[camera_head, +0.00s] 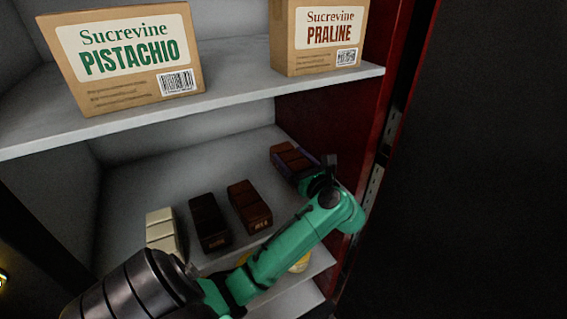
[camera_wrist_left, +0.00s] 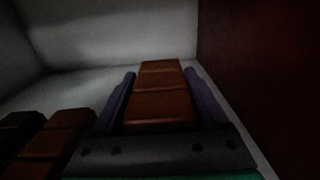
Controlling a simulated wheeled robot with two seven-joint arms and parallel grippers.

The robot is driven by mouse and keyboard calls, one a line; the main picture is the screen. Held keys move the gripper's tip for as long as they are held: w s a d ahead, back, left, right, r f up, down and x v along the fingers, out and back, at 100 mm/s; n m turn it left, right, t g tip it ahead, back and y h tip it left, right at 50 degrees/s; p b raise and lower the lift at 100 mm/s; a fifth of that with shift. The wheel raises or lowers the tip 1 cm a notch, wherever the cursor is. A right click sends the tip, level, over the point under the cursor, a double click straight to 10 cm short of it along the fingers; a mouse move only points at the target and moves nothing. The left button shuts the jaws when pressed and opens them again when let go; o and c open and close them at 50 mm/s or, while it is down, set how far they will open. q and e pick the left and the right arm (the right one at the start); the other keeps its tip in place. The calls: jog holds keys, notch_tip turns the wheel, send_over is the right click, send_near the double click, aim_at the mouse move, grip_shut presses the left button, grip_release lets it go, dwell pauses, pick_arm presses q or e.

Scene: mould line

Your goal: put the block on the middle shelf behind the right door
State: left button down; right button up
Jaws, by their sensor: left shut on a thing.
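A brown segmented block (camera_head: 287,155) is at the right side of the cabinet, over the middle shelf (camera_head: 165,188), near the dark red side wall. My left gripper (camera_head: 297,164) is shut on it, with a purple finger along each side. In the left wrist view the block (camera_wrist_left: 160,92) lies between the two fingers (camera_wrist_left: 160,76), its far end pointing to the back wall. I cannot tell whether its underside touches the shelf. My right gripper is not in view.
A white block (camera_head: 162,232), a dark block (camera_head: 210,222) and a brown block (camera_head: 250,205) stand left of my gripper on this shelf. The shelf above holds a pistachio box (camera_head: 125,60) and a praline box (camera_head: 318,38). The red side wall (camera_head: 330,125) is close on the right.

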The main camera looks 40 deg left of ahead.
pick_arm(q)
jog(key=f, duration=0.2)
jog(key=a+f, duration=0.1)
jog(key=f, duration=0.1)
jog(key=shift+w+f+p, duration=0.15)
jog(key=shift+f+p, duration=0.1)
jog(key=shift+p, duration=0.1)
jog(key=shift+d+f, duration=0.1)
jog(key=shift+d, duration=0.1)
jog(key=shift+f, duration=0.15)
grip_release()
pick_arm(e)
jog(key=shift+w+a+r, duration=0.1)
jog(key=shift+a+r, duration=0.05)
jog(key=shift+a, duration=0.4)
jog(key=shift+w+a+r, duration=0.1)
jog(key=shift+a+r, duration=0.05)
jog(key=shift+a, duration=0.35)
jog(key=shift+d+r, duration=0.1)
